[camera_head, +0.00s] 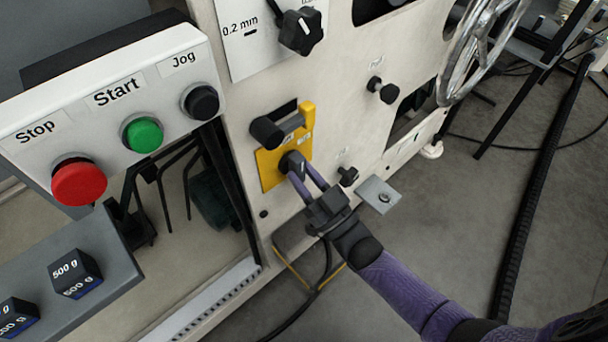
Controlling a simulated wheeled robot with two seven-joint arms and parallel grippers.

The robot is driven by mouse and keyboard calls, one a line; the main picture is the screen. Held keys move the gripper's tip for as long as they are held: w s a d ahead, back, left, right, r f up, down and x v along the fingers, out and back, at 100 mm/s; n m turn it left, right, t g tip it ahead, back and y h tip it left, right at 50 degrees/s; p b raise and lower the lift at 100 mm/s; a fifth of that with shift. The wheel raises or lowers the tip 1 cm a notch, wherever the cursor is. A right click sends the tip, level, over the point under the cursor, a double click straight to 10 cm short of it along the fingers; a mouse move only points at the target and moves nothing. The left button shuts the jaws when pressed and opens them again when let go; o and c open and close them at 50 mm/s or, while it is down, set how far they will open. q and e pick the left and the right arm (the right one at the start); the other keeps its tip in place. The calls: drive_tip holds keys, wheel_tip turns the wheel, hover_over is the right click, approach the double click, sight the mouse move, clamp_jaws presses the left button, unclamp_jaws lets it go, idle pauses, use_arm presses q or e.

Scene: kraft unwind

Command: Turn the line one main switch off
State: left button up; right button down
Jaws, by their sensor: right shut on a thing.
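The main switch is a black rotary knob (292,162) on a yellow plate (268,172) on the machine's pale front panel. My right gripper (301,178) comes in from the lower right. Its two purple fingers are shut on the knob, and they hide part of it. The label on the plate is too small to read, and I cannot tell the knob's exact setting. Above the knob, a grey bar with a black cylindrical grip (267,132) crosses the plate beside a raised yellow tab (308,114). My left gripper is not in view.
A control box with red Stop (79,182), green Start (143,135) and black Jog (200,102) buttons stands at left. Small black knobs (383,91) and (348,176) and a grey bracket (378,194) sit near my right gripper.

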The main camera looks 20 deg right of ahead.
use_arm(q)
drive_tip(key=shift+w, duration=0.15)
use_arm(e)
drive_tip(key=shift+n, duration=0.3)
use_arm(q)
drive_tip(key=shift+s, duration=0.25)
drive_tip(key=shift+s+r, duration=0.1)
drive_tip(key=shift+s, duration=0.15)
use_arm(e)
drive_tip(key=shift+c, duration=2.2)
unclamp_jaws()
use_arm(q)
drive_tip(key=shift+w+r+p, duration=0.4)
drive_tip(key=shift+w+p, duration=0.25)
use_arm(e)
drive_tip(key=v, duration=1)
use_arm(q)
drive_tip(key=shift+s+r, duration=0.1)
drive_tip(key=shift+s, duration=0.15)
